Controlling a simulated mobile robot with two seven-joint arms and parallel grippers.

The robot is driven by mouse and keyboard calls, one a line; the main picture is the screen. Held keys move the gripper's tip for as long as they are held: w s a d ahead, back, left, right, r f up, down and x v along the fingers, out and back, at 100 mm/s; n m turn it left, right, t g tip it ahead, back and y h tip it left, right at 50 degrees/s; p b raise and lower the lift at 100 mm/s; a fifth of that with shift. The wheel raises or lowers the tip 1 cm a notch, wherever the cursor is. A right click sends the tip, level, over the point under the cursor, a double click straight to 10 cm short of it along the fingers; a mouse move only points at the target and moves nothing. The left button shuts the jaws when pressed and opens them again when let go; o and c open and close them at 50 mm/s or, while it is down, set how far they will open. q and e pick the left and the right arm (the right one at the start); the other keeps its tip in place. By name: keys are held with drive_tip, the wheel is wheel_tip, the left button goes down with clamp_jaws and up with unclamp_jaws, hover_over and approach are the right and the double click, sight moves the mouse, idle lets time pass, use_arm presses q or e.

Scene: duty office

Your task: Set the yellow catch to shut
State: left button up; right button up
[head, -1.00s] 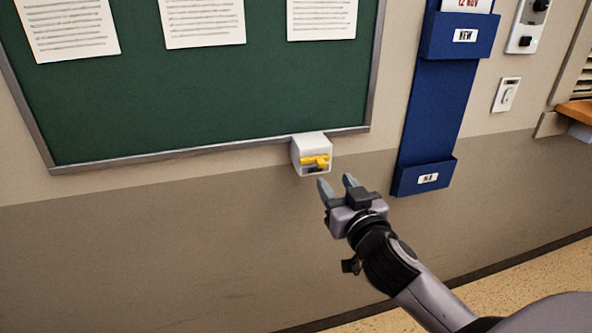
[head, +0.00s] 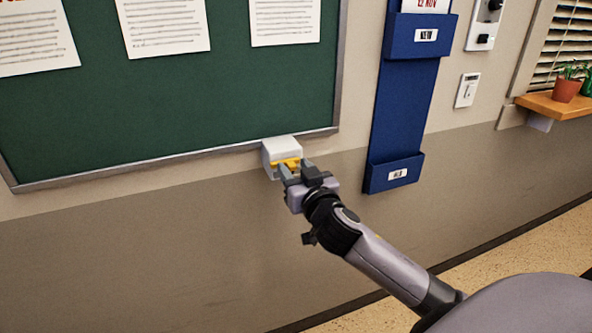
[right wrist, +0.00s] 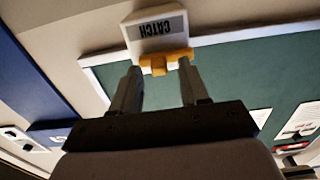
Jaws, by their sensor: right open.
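The yellow catch (head: 285,163) is a small lever on the front of a white box (head: 283,147) at the lower edge of the green notice board (head: 190,80). My left gripper is not in view.
A blue wall rack (head: 400,110) with labelled pockets hangs right of the box. A switch plate (head: 467,90) is further right, then a wooden shelf (head: 560,106) with a potted plant. The wall below the board is clear.

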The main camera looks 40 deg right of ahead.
sight(273, 165)
clamp_jaws()
drive_tip(key=shift+w+a+b, duration=0.15)
drive_tip(key=shift+w+a, duration=0.05)
drive_tip(key=shift+a, duration=0.65)
drive_tip(key=shift+w+a+b, duration=0.15)
drive_tip(key=shift+w+a, duration=0.05)
drive_tip(key=shift+a, duration=0.65)
unclamp_jaws()
drive_tip(key=shift+a, duration=0.15)
drive_tip(key=v, duration=0.7)
drive_tip(key=shift+b, duration=0.4)
